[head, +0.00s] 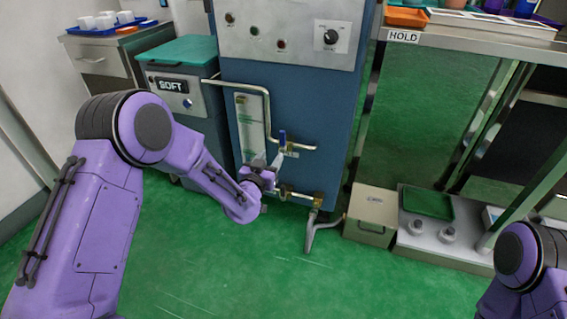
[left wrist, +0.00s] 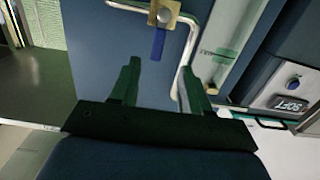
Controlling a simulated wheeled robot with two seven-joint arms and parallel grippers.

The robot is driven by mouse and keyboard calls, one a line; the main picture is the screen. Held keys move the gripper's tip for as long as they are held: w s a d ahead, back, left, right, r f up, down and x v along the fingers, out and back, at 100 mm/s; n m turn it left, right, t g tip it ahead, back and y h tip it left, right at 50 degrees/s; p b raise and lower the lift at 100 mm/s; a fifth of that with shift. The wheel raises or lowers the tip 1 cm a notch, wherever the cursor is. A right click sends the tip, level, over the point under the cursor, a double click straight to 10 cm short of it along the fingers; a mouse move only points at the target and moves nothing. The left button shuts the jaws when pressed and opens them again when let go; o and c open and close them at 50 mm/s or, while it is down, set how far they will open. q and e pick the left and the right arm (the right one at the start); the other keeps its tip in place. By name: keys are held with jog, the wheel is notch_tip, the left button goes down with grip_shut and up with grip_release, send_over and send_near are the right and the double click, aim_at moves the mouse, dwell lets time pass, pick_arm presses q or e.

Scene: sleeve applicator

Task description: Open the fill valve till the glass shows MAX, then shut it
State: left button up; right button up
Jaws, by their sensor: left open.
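A blue lever (head: 282,137) stands upright on a brass valve (head: 291,151) on the pipe at the front of the blue machine. A pale panel with green markings (head: 247,120) is behind the pipe; I cannot read a level or MAX there. My left gripper (head: 270,160) is open, just below and left of the lever. In the left wrist view, the blue lever (left wrist: 158,43) and brass valve (left wrist: 164,12) show beyond the gap between the open fingers (left wrist: 160,88), with nothing held. My right gripper is out of view; only part of that arm shows.
A lower pipe with a brass fitting (head: 318,198) and a bent spout (head: 312,232) sits below. A SOFT bin with a green lid (head: 185,50) stands left. A beige box (head: 372,212) and scale-like unit (head: 440,240) stand right. The green floor in front is clear.

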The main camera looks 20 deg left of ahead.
aim_at(282, 136)
pick_arm(q)
jog(key=shift+t, duration=0.3)
jog(key=w+b, duration=0.1)
jog(key=w, duration=0.3)
jog(key=w+r+b, duration=0.1)
jog(key=w, duration=0.2)
jog(key=w+b, duration=0.1)
jog(key=w, duration=0.3)
jog(key=shift+w+d+r, duration=0.15)
jog(key=shift+w+d, duration=0.1)
jog(key=shift+w, duration=0.1)
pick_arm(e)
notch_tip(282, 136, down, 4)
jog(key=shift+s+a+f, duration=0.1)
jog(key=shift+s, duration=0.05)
pick_arm(q)
jog(key=shift+c, duration=0.3)
grip_shut()
